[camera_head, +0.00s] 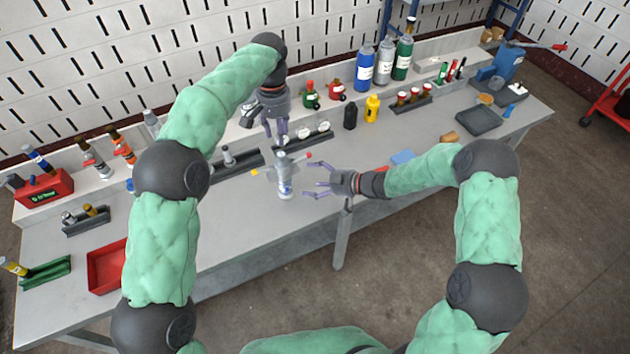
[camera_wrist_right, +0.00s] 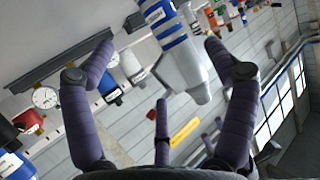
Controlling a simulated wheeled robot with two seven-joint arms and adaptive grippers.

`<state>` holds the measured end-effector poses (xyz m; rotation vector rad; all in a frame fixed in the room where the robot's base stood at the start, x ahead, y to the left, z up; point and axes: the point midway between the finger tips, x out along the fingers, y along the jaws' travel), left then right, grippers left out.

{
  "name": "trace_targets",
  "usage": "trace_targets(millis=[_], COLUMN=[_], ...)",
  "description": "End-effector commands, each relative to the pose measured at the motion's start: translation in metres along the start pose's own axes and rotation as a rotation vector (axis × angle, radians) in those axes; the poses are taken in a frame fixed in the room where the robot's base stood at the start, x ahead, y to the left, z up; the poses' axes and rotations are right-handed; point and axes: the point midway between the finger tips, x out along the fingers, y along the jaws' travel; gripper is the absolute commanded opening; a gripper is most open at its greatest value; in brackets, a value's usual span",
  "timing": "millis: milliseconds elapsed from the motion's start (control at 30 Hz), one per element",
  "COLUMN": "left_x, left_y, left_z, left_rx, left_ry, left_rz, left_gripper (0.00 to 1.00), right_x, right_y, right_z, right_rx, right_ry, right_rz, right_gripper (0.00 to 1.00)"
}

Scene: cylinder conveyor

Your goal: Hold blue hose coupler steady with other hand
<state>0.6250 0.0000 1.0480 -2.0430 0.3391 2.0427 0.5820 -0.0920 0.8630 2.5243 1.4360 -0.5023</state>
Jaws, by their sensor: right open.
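The hose coupler (camera_head: 285,187) is a silver-grey upright piece at the table's front edge. In the right wrist view the coupler (camera_wrist_right: 185,60) shows blue bands and a white label. Thin arms with yellow and red ends reach out at its sides in the head view. My right gripper (camera_head: 313,187) is open and empty, just right of the coupler, fingers pointing at it. In the right wrist view the coupler appears between its spread fingers (camera_wrist_right: 160,48), with no clear contact. My left gripper (camera_head: 275,132) points down above the coupler; its finger opening is unclear.
A dark rack with white-faced gauges (camera_head: 305,134) lies behind the coupler. Bottles (camera_head: 364,68) stand on the back shelf. A red tray (camera_head: 105,268) is at the left and a dark tray (camera_head: 478,122) at the right. The table front left of the coupler is clear.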

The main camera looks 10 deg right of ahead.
Motion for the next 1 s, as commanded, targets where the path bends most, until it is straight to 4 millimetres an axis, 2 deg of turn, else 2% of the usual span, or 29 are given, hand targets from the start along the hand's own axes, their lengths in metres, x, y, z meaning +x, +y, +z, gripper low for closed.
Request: trace_targets(millis=[167, 600, 800, 1000], left_x=[0.000, 0.000, 0.000, 0.000], left_y=[0.000, 0.000, 0.000, 0.000], left_z=[0.000, 0.000, 0.000, 0.000], left_rx=[0.000, 0.000, 0.000, 0.000], left_ry=[0.000, 0.000, 0.000, 0.000], left_rz=[0.000, 0.000, 0.000, 0.000], left_gripper=[0.39, 0.39, 0.39, 0.39], right_x=[0.017, 0.086, 0.103, 0.106], right_y=[-0.002, -0.002, -0.001, -0.001], right_z=[0.000, 0.000, 0.000, 0.000], right_rx=[0.000, -0.001, 0.000, 0.000], right_ry=[0.001, 0.000, 0.001, 0.001], right_rz=[-0.006, -0.004, -0.003, -0.002], right_gripper=[0.86, 0.86, 0.86, 0.86])
